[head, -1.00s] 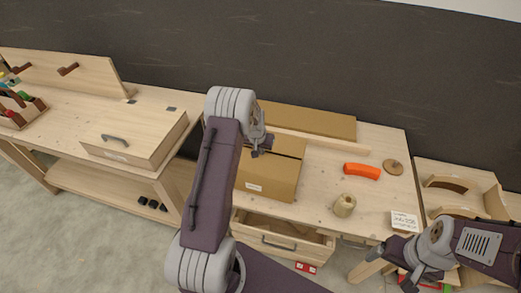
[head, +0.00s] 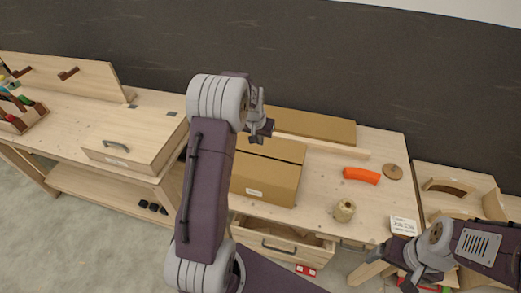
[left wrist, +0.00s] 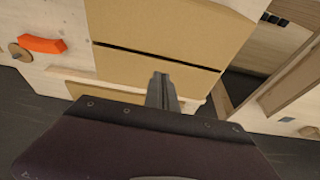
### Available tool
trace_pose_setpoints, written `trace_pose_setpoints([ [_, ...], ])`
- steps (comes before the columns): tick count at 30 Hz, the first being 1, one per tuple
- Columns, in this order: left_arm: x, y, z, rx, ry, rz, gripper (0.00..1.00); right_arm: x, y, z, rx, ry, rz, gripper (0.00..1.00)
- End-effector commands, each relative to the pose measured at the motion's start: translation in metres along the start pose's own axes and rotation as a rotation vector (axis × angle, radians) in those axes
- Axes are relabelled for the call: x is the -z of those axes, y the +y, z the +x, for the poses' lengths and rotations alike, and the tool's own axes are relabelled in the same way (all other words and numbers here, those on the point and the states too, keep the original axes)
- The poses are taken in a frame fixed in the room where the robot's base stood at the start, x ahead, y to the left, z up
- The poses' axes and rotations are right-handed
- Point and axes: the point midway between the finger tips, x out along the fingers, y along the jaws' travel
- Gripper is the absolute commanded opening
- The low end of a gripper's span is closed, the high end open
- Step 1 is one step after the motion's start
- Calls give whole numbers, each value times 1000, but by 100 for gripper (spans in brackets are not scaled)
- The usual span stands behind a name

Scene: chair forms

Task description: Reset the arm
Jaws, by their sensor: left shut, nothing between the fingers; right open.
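My left gripper (head: 262,130) is raised above the bench, over the back edge of a closed cardboard box (head: 268,176). It is shut and empty. In the left wrist view my left gripper (left wrist: 162,92) points at the top of the box (left wrist: 165,65), apart from it as far as I can tell. My right gripper (head: 408,284) is low at the bottom right, in front of the bench's right end. It is open, and its fingertips are partly cut off by the frame's clutter there.
On the bench (head: 316,200) lie an orange curved piece (head: 361,175), a round wooden disc (head: 393,172), a tan spool-like object (head: 344,210) and a white card (head: 403,226). An open drawer (head: 283,243) juts out below the box. A second bench (head: 75,110) stands left.

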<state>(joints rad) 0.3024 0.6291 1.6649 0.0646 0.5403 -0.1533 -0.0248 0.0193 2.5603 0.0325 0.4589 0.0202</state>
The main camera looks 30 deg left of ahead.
Motion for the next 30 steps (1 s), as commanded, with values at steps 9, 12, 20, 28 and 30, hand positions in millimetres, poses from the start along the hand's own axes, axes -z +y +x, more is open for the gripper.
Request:
trace_pose_setpoints([
  [9, 2, 0, -29, 0, 0, -1, 0, 0, 0, 6, 0, 1, 0, 85],
  [12, 2, 0, -30, 0, 0, -1, 0, 0, 0, 5, 0, 1, 0, 85],
  [20, 11, 25, -36, -13, 45, 51, 0, -2, 0, 18, 0, 1, 0, 85],
  [28, -134, 108, -46, -75, -48, 234, 0, -6, 1, 56, 0, 0, 0, 85],
  [30, -180, 110, -43, -76, -96, 244, 0, -6, 1, 60, 0, 1, 0, 85],
])
